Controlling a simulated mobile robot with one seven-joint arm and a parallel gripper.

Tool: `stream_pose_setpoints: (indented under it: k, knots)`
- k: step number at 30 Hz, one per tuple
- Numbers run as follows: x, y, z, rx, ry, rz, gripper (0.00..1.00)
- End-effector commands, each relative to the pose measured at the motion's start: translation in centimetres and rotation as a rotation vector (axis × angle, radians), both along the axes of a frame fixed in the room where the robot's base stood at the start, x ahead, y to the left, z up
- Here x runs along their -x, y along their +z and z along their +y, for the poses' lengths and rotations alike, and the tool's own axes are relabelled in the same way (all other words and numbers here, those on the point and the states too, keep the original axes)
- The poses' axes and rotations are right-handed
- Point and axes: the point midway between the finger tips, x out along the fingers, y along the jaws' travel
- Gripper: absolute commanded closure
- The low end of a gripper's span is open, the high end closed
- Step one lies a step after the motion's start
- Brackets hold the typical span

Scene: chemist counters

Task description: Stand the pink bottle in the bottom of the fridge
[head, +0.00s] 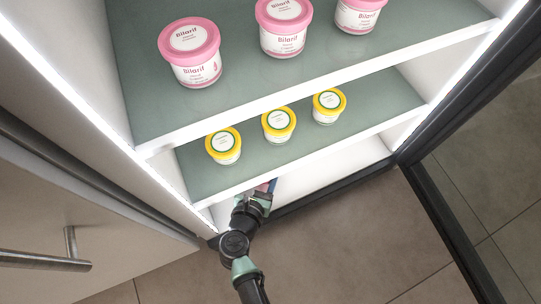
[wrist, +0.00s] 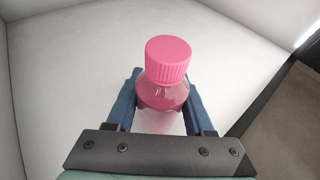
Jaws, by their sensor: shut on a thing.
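The pink bottle (wrist: 165,92) has a ribbed pink cap and a clear body with pink contents. In the wrist view it appears upright between the two blue fingers of my gripper (wrist: 160,105), which is shut on it. The white bottom of the fridge (wrist: 70,75) lies around and beneath the bottle. I cannot tell whether the bottle's base touches it. In the head view my gripper (head: 262,192) reaches into the lowest compartment under the lower shelf. The bottle is mostly hidden there.
The lower shelf (head: 200,178) holds three yellow-lidded tubs (head: 278,124) above my gripper. The upper shelf (head: 135,85) holds pink-lidded tubs (head: 190,52). A dark-framed door (head: 440,225) stands open at right. A cabinet handle (head: 70,258) sticks out at left. The bottom compartment has free room to the right.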

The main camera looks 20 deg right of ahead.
Motion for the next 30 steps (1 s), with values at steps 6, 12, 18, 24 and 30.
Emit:
stream_pose_setpoints:
  k: [6,12,18,24,30]
  knots:
    - [-1.8,-0.1,-1.4,0.001,-0.001,-0.004,1.0]
    - [-3.9,-1.2,-3.1,0.0,0.0,0.0,1.0]
    - [-3.9,-1.6,-3.1,0.001,0.001,0.0,1.0]
    - [-3.9,-1.4,-3.1,0.0,0.001,0.0,1.0]
    - [-3.9,-1.6,-3.1,0.0,0.001,0.0,0.33]
